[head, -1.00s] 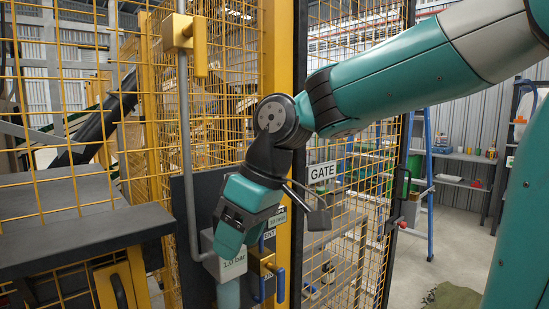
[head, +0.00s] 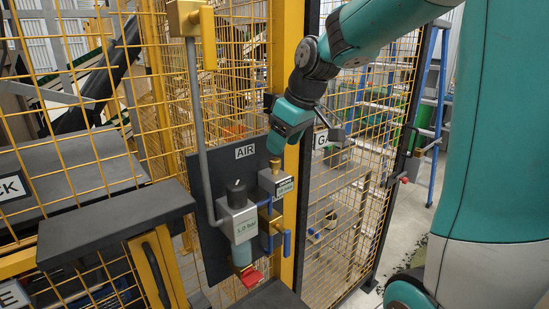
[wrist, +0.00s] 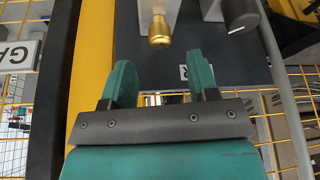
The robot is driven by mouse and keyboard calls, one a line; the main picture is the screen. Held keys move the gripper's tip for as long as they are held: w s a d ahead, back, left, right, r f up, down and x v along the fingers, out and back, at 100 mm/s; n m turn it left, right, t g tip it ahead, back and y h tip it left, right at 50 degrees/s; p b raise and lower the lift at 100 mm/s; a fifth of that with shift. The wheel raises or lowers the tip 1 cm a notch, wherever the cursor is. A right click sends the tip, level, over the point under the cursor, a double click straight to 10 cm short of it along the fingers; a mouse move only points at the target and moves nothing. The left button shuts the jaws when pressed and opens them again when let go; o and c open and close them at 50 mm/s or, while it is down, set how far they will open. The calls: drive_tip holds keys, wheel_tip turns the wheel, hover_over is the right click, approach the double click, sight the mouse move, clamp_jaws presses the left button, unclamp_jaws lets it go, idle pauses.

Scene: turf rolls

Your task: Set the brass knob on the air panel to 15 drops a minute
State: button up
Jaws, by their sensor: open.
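The dark air panel (head: 205,200), labelled AIR, hangs on the mesh fence in the head view. The brass knob (wrist: 160,30) shows at the top of the wrist view on a pale housing; in the head view it is small and close under my gripper. Its setting cannot be read. My gripper (wrist: 163,72) is open and empty. Its two green fingers point toward the knob, which lies beyond the tips, roughly midway between them, apart from both. In the head view my gripper (head: 279,145) is just above the small unit (head: 266,184) with a display too small to read.
A grey regulator (head: 240,224) reading 1.0 bar, with a black knob (head: 236,187), stands left of the small unit. A blue lever (head: 287,243) and red part (head: 252,279) are below. A grey pipe (head: 198,130) and yellow post (head: 289,90) stand close by.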

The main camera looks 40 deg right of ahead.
sight(275, 159)
drive_tip(key=p+x, duration=0.1)
drive_tip(key=x, duration=0.5)
drive_tip(key=shift+w+f, duration=0.1)
drive_tip(key=shift+f, duration=0.05)
drive_tip(key=shift+c, duration=0.4)
drive_tip(key=c, duration=0.8)
drive_tip(key=shift+c, duration=0.2)
drive_tip(key=shift+a+m, duration=0.1)
drive_tip(key=shift+m, duration=0.3)
drive_tip(key=m+h+b, duration=0.1)
drive_tip(key=m, duration=0.1)
drive_tip(key=shift+m, duration=0.3)
drive_tip(key=shift+m+h+b, duration=0.5)
drive_tip(key=shift+m+h, duration=0.3)
drive_tip(key=shift+m, duration=1.1)
